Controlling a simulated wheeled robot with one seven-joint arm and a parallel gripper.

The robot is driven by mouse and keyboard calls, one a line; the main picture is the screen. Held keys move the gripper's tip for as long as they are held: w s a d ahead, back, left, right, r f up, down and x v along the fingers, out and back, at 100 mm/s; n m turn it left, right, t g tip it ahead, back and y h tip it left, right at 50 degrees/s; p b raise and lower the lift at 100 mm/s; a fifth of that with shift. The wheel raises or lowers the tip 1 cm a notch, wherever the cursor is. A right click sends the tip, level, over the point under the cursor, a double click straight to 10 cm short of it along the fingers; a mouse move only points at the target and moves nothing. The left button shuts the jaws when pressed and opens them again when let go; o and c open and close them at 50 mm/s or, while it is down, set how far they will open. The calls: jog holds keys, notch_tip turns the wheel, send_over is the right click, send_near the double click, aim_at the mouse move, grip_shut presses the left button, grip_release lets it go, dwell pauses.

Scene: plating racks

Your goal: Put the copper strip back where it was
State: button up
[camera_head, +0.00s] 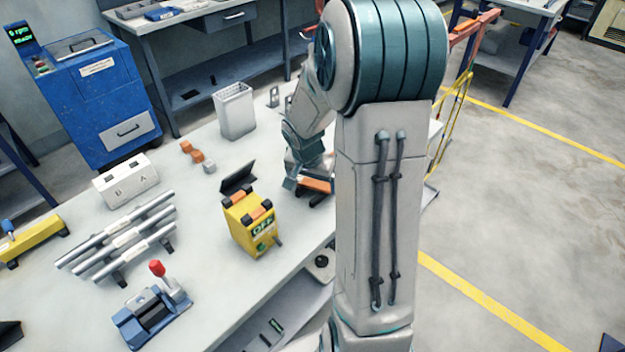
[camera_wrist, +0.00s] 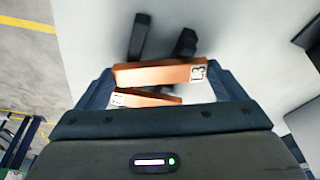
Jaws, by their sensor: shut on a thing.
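A copper strip (camera_head: 317,186) is at my gripper (camera_head: 308,181), low over the right edge of the white workbench. In the wrist view, the copper strip (camera_wrist: 155,75) lies across the space between the two fingers of my gripper (camera_wrist: 160,84), with a white marked tag at its right end. My gripper is shut on it. A second copper piece (camera_wrist: 148,100) with a white tag shows just below it, partly hidden. Two dark posts (camera_wrist: 140,36) stand beyond the strip; whether the strip touches them I cannot tell.
A yellow box (camera_head: 252,222) marked OFF, with copper pieces on top and a black flap, stands left of my gripper. A metal bin (camera_head: 235,110), small orange blocks (camera_head: 190,151), a white box (camera_head: 126,180) and silver tubes (camera_head: 120,238) stand farther off.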

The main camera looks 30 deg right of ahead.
jog(key=shift+f, duration=0.2)
jog(key=o, duration=1)
